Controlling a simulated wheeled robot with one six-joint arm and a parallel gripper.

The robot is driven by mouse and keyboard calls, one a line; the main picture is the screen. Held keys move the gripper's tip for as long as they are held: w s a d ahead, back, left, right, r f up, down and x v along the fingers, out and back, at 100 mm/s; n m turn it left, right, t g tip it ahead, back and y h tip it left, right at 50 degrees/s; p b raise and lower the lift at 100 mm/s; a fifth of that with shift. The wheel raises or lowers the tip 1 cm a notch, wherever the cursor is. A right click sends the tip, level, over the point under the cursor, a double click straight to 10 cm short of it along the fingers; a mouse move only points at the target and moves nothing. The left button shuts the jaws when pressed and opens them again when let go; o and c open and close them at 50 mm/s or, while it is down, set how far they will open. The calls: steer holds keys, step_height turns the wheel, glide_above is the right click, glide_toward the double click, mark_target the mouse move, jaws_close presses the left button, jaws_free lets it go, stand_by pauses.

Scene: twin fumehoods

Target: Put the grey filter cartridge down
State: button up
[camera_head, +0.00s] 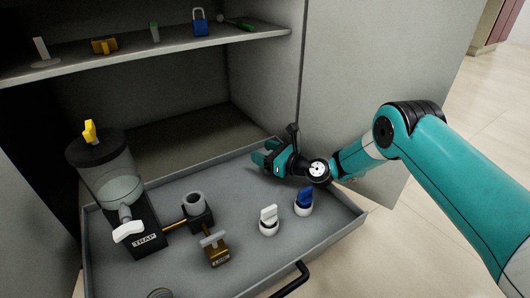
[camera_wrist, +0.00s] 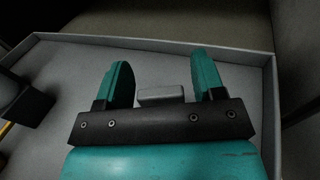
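My gripper (camera_head: 265,160) is low over the back right part of the grey tray (camera_head: 330,222). In the wrist view my gripper (camera_wrist: 163,85) has its two teal fingers spread apart. A small grey block, which looks like the grey filter cartridge (camera_wrist: 161,93), is between the fingers, with a narrow gap on the right side and hardly any on the left. Its lower part is hidden behind the dark gripper bar, so I cannot tell whether it touches the tray. I cannot make it out in the head view.
On the tray are a clear trap vessel (camera_head: 112,180), a black holder with a grey ring (camera_head: 197,205), a brass valve (camera_head: 215,247), a white-handled knob (camera_head: 268,222) and a blue-handled knob (camera_head: 304,201). A shelf (camera_head: 150,62) with small items is above. The hood wall is close behind my gripper.

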steer(key=shift+r, duration=0.25)
steer(key=p+v, duration=0.5)
steer(key=v, duration=0.1)
steer(key=shift+s+d+r, duration=0.1)
steer(key=shift+d, duration=0.1)
steer(key=shift+s+d, duration=0.3)
steer(key=shift+d, duration=0.15)
steer(key=s+a+r+n+g+h, duration=0.1)
steer(key=s+r+n+g, duration=0.1)
steer(key=s+r+n, duration=0.35)
steer(key=s+r+n+g+h, duration=0.1)
steer(key=s+r+n+g, duration=0.2)
steer(key=r+n, duration=0.5)
steer(key=s+a+r+n+g+h, duration=0.1)
steer(key=s+r+n+g, duration=0.1)
steer(key=s+r+n, duration=0.35)
steer(key=s+d+r+n+h, duration=0.2)
steer(key=s+d+n, duration=0.2)
steer(key=s, duration=0.3)
steer(key=s+d+r+n+g+h, duration=0.1)
steer(key=s+d+r+n+h, duration=0.1)
steer(key=s, duration=0.6)
steer(key=s+d+r+n+g+h, duration=0.1)
steer(key=s+d+r+n+h, duration=0.2)
steer(key=s+d+n, duration=0.3)
steer(key=shift+s+d+r+n, duration=0.35)
steer(key=shift+s+r, duration=0.3)
steer(key=shift+s, duration=0.15)
